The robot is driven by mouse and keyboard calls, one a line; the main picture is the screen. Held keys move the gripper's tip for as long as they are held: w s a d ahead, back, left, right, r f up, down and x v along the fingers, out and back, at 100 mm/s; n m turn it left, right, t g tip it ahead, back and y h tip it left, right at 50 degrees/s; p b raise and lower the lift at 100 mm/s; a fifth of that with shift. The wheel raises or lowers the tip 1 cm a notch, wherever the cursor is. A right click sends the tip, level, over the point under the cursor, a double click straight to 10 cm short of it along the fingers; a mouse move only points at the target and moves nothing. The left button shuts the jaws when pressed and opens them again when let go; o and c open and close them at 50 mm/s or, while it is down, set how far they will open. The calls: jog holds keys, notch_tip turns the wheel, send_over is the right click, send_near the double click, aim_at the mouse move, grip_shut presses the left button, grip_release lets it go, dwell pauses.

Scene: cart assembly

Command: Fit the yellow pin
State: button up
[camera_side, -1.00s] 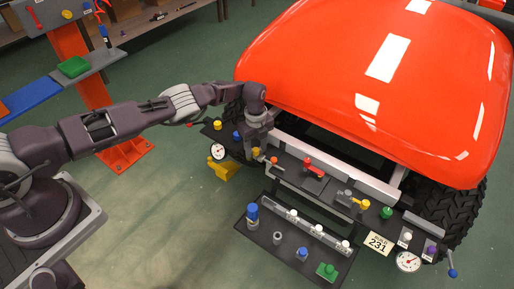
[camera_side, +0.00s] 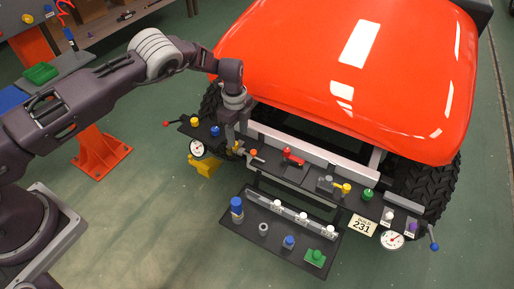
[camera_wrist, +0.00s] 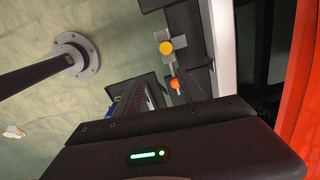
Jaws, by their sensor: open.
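My gripper (camera_side: 234,140) points down at the left part of the dark front rail (camera_side: 310,176), below the red hood's edge. Its fingertips are small and partly hidden in the side view. The jaws are open. A small yellow part (camera_side: 237,148) shows right at the fingers; I cannot tell whether it is between them. Other yellow knobs stand at the rail's left end (camera_side: 195,121) and beside a grey block (camera_side: 346,188). I cannot tell which is the pin. The wrist view shows a round yellow top (camera_wrist: 165,47) near an orange knob (camera_wrist: 175,83); the fingertips do not show there.
The red hood (camera_side: 350,70) is close behind my gripper. A blue knob (camera_side: 214,131), a red-handled part (camera_side: 293,158) and a green knob (camera_side: 368,194) stand on the rail. A lower dark tray (camera_side: 270,235) holds several small parts. Open green floor lies left of the tray.

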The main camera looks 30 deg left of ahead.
jog(key=s+d+f+n, duration=0.3)
jog(key=s+d+n, duration=0.45)
jog(key=d, duration=0.25)
jog(key=s+d+f+n, duration=0.4)
jog(key=s+d+n, duration=0.3)
jog(key=s+d, duration=0.2)
jog(key=f, duration=0.5)
jog(key=shift+s+f, duration=0.15)
jog(key=shift+s, duration=0.15)
jog(key=shift+w+d, duration=0.1)
jog(key=shift+w, duration=0.05)
jog(key=w+a+r, duration=0.2)
jog(key=r, duration=1.1)
jog(key=w+a+r+n+t, duration=0.1)
jog(key=a+r, duration=0.1)
jog(key=r, duration=1.1)
jog(key=shift+w+a+r+h, duration=0.3)
jog(key=shift+w+a, duration=0.05)
jog(key=shift+w, duration=0.05)
